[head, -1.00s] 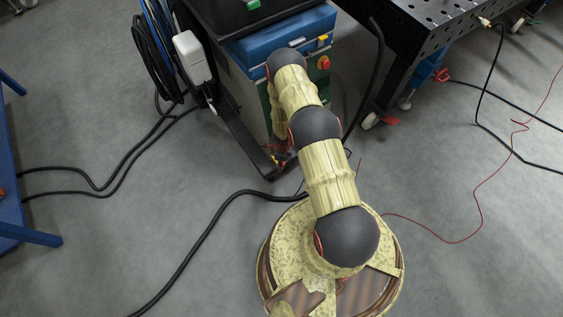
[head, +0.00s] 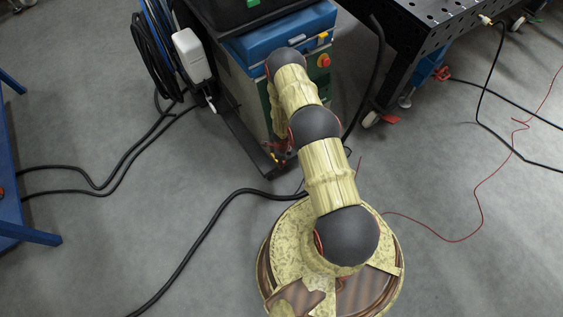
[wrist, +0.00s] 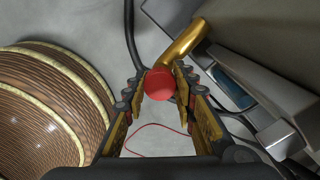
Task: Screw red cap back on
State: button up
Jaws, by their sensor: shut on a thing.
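The red cap (wrist: 159,86) is round and shows in the middle of the wrist view, between my fingertips. My gripper (wrist: 160,88) is shut on it, with one finger at each side. A bent brass-coloured pipe (wrist: 185,42) runs down from the top and ends right behind the cap. The cap covers the pipe's end, so I cannot tell whether they touch or are threaded together. In the head view, my arm hides most of my gripper and the cap.
A machine cabinet with a blue top (head: 285,38) stands beyond my arm. A black perforated table (head: 440,45) is at the upper right. Black hoses (head: 215,220) and a thin red cable (head: 478,205) lie on the grey floor.

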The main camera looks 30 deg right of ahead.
grip_shut()
jog(key=shift+m, duration=1.6)
jog(key=shift+m, duration=1.6)
jog(key=shift+m+b, duration=0.3)
jog(key=shift+m, duration=1.3)
